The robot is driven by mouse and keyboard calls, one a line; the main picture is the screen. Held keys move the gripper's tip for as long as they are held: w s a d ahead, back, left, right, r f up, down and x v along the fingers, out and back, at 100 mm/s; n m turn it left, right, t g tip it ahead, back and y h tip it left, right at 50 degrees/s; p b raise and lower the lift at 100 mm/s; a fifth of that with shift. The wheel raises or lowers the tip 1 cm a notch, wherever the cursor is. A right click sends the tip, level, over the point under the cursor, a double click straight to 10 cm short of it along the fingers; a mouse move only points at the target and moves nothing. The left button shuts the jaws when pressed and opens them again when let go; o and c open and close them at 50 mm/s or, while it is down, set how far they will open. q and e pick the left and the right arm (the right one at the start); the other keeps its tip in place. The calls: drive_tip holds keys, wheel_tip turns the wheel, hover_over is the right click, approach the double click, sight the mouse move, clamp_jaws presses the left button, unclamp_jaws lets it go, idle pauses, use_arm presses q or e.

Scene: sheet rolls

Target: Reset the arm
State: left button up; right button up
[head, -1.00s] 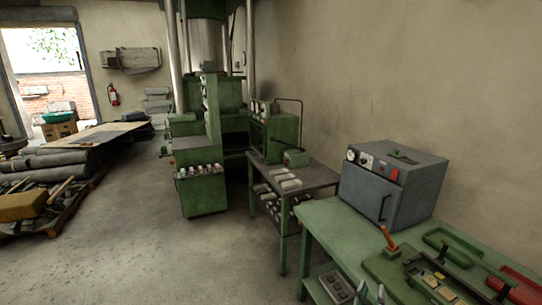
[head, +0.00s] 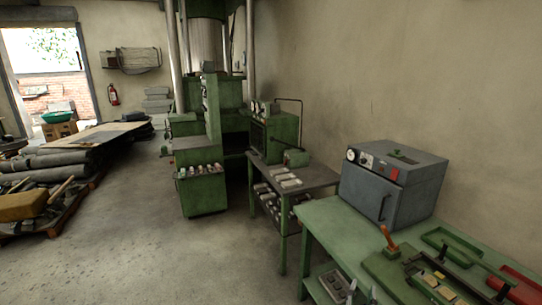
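Only the tips of my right gripper (head: 362,294) show, at the bottom edge of the head view. The two grey fingertips stand apart with nothing visible between them, so it looks open. They appear in front of the left edge of the green workbench (head: 325,222). The rest of the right arm is below the picture. My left gripper and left arm are not in view.
On the bench stand a grey oven-like box (head: 393,187) and a green tray of small parts (head: 400,278) with an orange-handled lever (head: 388,238). Green machinery (head: 201,180) stands further back. The concrete floor (head: 170,265) at left centre is clear.

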wheel_tip(320, 180, down, 20)
drive_tip(key=d+r+m+g+y, duration=0.1)
drive_tip(key=m+g+y, duration=0.4)
drive_tip(key=m, duration=0.2)
drive_tip(key=s+d+f+m+g+y, duration=0.1)
drive_tip(key=s+d+f+m+g, duration=0.2)
drive_tip(key=f, duration=0.4)
drive_tip(key=s+d+f+m+g+y, duration=0.1)
drive_tip(key=s+f+m, duration=0.35)
drive_tip(key=f, duration=0.25)
drive_tip(key=s+d+f+m+g, duration=0.2)
drive_tip(key=f+m, duration=0.2)
drive_tip(key=f, duration=0.3)
drive_tip(key=s+f+m+g, duration=0.2)
drive_tip(key=s+f+m, duration=0.2)
drive_tip(key=s+f, duration=0.5)
drive_tip(key=s+f+m+g, duration=0.25)
drive_tip(key=s+f, duration=0.25)
drive_tip(key=s, duration=0.8)
drive_tip(key=s+a+f+m+g+y, duration=0.1)
drive_tip(key=s+a, duration=0.3)
drive_tip(key=s, duration=0.4)
drive_tip(key=s+a+f+m, duration=0.1)
drive_tip(key=s+a+f, duration=0.1)
drive_tip(key=s+a, duration=0.3)
drive_tip(key=s, duration=0.4)
drive_tip(key=shift+g+y, duration=0.35)
drive_tip(key=shift+y, duration=0.05)
